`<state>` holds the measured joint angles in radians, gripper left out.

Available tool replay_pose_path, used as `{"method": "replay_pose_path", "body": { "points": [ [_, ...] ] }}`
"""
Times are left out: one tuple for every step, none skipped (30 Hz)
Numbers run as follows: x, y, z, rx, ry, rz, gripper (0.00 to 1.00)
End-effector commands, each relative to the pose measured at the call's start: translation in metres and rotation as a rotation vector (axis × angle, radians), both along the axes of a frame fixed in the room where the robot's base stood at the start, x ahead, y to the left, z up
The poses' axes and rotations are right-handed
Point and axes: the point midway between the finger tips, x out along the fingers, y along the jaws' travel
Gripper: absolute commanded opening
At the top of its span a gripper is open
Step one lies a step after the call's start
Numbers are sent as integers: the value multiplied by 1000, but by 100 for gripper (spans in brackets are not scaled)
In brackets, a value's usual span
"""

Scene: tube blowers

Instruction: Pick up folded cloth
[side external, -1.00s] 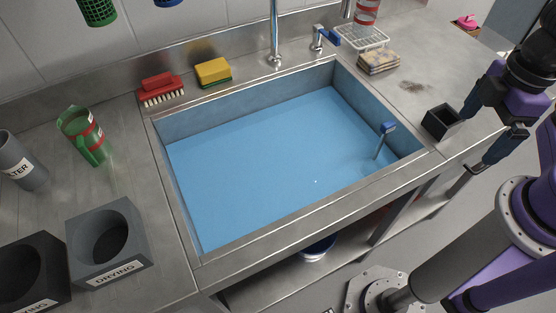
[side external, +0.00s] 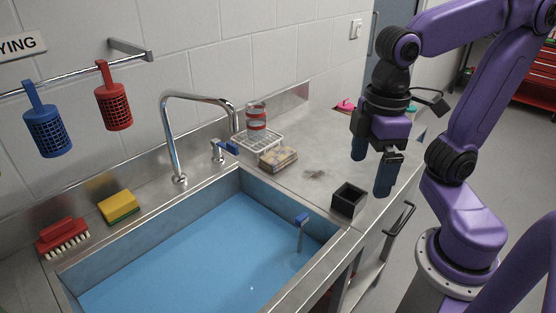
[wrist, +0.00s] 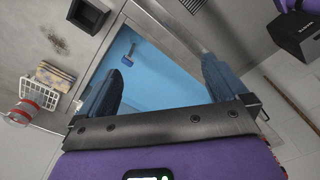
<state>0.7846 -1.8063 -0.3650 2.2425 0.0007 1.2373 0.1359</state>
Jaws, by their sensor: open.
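The folded cloth (side external: 278,159) is a small flat stack, beige with a darker patterned top. It lies on the steel counter behind the sink's right corner, in front of the wire rack. In the wrist view it (wrist: 55,77) lies at the left, outside the jaws. My gripper (side external: 372,172) is open and empty, with blue fingers pointing down, to the right of the cloth and well apart from it. In the wrist view the gap between my fingers (wrist: 159,66) is over the blue sink.
A small black open box (side external: 348,200) stands by the sink's right corner. A white wire rack (side external: 257,140) holds a red-banded container (side external: 256,117) behind the cloth. The faucet (side external: 172,130) rises at the sink's back. The counter right of the cloth is mostly clear, with a dark stain.

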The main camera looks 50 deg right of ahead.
Motion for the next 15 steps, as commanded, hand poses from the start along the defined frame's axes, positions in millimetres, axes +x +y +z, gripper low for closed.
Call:
{"method": "replay_pose_path", "body": {
  "points": [
    [10,4,2,-1,2,-61,100],
    [17,7,4,-1,2,-101,100],
    [26,10,6,-2,3,-158,100],
    [33,12,8,-1,4,-203,100],
    [41,14,9,-1,5,-250,100],
    [52,17,11,-2,6,-318,100],
    [62,18,13,-2,7,-372,100],
    [71,20,15,-2,9,-429,100],
    [85,22,16,-3,9,-507,100],
    [95,23,18,-2,11,-566,100],
    [106,23,19,-2,11,-627,100],
    [120,23,20,-1,12,-705,100],
    [131,22,21,-2,14,-765,100],
    [142,21,22,-2,14,-824,100],
    [156,19,22,-2,16,-904,100]
  ]
}}
